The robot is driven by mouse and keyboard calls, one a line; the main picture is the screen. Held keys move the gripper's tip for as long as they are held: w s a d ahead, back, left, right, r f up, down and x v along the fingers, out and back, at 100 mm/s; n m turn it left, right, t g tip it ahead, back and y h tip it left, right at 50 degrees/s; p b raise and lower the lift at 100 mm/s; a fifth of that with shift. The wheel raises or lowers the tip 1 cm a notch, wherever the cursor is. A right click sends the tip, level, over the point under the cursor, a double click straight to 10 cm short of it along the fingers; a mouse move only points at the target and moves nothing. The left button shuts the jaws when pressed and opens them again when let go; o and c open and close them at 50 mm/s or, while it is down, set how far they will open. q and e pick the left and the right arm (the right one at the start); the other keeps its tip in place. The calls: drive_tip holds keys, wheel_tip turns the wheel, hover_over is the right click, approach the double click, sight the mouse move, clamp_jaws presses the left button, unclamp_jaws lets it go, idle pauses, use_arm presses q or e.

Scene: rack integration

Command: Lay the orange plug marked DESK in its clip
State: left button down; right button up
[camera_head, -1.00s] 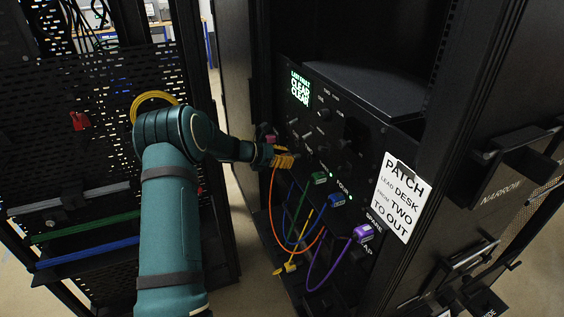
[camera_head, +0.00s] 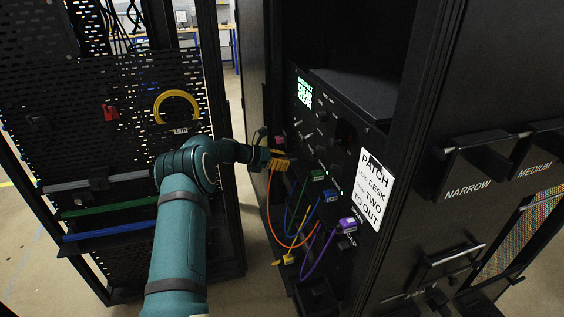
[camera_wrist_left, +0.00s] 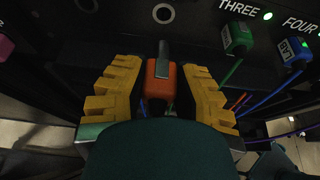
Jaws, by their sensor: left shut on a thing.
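My left gripper (camera_head: 279,164) is in front of the black panel, and its yellow fingers also show in the left wrist view (camera_wrist_left: 162,85). They are shut on the orange plug (camera_wrist_left: 165,84), whose grey metal tip points toward the panel. The tip looks clear of any socket. A round empty socket (camera_wrist_left: 163,13) lies beyond it. The orange cable (camera_head: 270,208) hangs from the gripper in a loop. The DESK marking cannot be read on the plug. I cannot make out its clip. My right gripper is not in view.
A green plug (camera_head: 317,176), a blue plug (camera_head: 330,195) and a purple plug (camera_head: 347,225) sit on the panel, cables hanging. A pink plug (camera_head: 280,141) is just behind my gripper. A yellow plug (camera_head: 284,260) hangs low. A perforated rack (camera_head: 60,140) stands left.

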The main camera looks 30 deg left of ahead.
use_arm(q)
drive_tip(key=shift+s+f+b, duration=0.35)
drive_tip(key=shift+s+f, duration=0.3)
drive_tip(key=shift+s, duration=0.1)
drive_tip(key=shift+s+d+f+b, duration=0.45)
drive_tip(key=shift+s+f+b, duration=2.4)
drive_tip(key=shift+s+f, duration=4.15)
drive_tip(key=shift+s+d+f+b, duration=0.45)
drive_tip(key=shift+s+f+b, duration=2.35)
drive_tip(key=shift+s+f, duration=4.15)
drive_tip(key=r+b, duration=0.1)
drive_tip(key=b, duration=0.2)
hover_over(295, 282)
drive_tip(key=s+a, duration=0.2)
drive_tip(key=s, duration=0.1)
drive_tip(key=shift+s+a, duration=0.1)
drive_tip(key=shift+a, duration=0.1)
drive_tip(key=shift+w+d+f+b, duration=0.35)
drive_tip(key=shift+w+f+b, duration=0.05)
drive_tip(key=shift+f, duration=0.15)
drive_tip(key=shift+w+d+f+b, duration=0.3)
drive_tip(key=shift+w+f+b, duration=0.1)
drive_tip(key=shift+f, duration=0.1)
drive_tip(key=shift+w+d+f, duration=0.7)
drive_tip(key=shift+w+f, duration=0.1)
drive_tip(key=shift+f, duration=1.2)
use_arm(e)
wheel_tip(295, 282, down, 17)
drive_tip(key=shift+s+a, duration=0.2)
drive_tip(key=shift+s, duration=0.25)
